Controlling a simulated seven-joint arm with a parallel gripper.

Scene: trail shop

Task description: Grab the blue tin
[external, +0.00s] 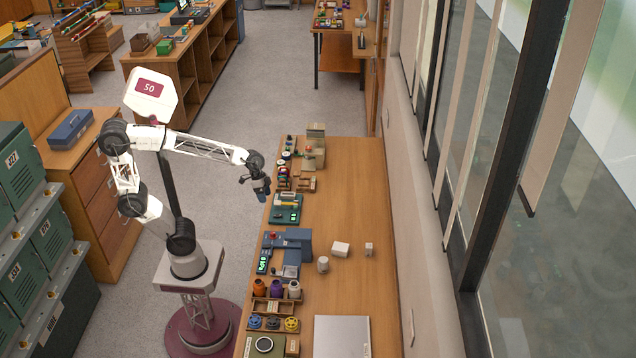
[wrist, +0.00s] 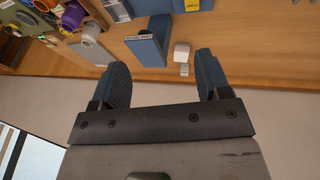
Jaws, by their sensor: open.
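A blue, box-like thing (external: 290,240) stands on the long wooden bench; a blue block with a pale label (wrist: 149,44) in the wrist view seems to be the same one. I cannot tell whether it is a tin. A flat blue box with a lid and handle, tin-like (external: 72,127), sits on the wooden cabinet at the left. My gripper (external: 262,195) is above the bench's left edge, apart from both. In the wrist view its two blue fingers (wrist: 160,82) are spread wide with nothing between them.
A white box (external: 340,248), a small pale block (external: 368,248) and a pale cylinder (external: 323,264) stand near the blue thing. Spools (external: 277,289) and a silver panel (external: 342,337) are at the near end. The bench's right side (external: 360,200) is clear, beside the window wall.

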